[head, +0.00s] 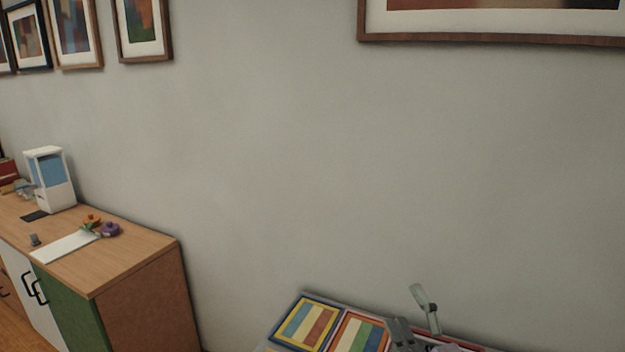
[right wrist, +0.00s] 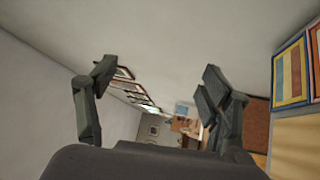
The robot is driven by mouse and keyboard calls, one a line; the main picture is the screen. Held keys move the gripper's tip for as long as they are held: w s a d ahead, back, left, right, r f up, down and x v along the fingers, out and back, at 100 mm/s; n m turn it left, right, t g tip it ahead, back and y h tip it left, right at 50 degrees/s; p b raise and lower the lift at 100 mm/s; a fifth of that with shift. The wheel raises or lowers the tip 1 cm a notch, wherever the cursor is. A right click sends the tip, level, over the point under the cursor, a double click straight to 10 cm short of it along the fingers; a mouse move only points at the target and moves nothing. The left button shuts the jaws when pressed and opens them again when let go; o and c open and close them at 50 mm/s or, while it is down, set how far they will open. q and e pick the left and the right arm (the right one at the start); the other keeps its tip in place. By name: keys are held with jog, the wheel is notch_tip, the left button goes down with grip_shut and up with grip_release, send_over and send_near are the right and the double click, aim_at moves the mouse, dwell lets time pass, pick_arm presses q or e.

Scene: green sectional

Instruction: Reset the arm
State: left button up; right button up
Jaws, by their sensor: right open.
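My right gripper (head: 420,318) shows at the bottom of the head view, in front of the colourful striped panels. In the right wrist view its two fingers (right wrist: 155,90) stand wide apart with nothing between them. The gripper is open and empty. Most of my right arm lies below the head view's edge. My left gripper is in neither view.
A wooden cabinet (head: 150,255) stands at the left with a white and blue dispenser (head: 50,180), a white board (head: 65,246) and small flowers (head: 92,222) on top. Striped panels (head: 308,322) lie at the bottom. Framed pictures (head: 143,28) hang on the grey wall (head: 270,150).

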jog(key=s+d+f+m+g+h, duration=0.3)
jog(key=s+f+m+h, duration=0.1)
jog(key=f+m, duration=0.25)
jog(key=s+d+f+m+g+h, duration=0.35)
jog(key=s+f+m, duration=0.2)
jog(key=f, duration=0.25)
jog(key=s+a+f+m+g+y, duration=0.1)
jog(key=s+f+m+g, duration=0.2)
jog(key=s, duration=0.4)
jog(key=s+a+f+m+g+y, duration=0.1)
jog(key=s+f+g, duration=0.3)
jog(key=s+f, duration=0.15)
jog(key=s+a+f+m+g, duration=0.1)
jog(key=s+f+g, duration=0.2)
jog(key=s, duration=0.5)
notch_tip(320, 180, down, 29)
jog(key=g+b, duration=0.1)
jog(key=b, duration=0.4)
jog(key=s+d+f+b, duration=0.1)
jog(key=s+f+b, duration=0.1)
jog(key=s+f, duration=0.6)
jog(key=s+d+f+g+b, duration=0.1)
jog(key=s+f+b, duration=0.1)
jog(key=s+f, duration=0.7)
notch_tip(320, 180, down, 5)
jog(key=shift+s+d+r, duration=0.1)
jog(key=shift+s+d, duration=0.05)
jog(key=shift+d, duration=0.25)
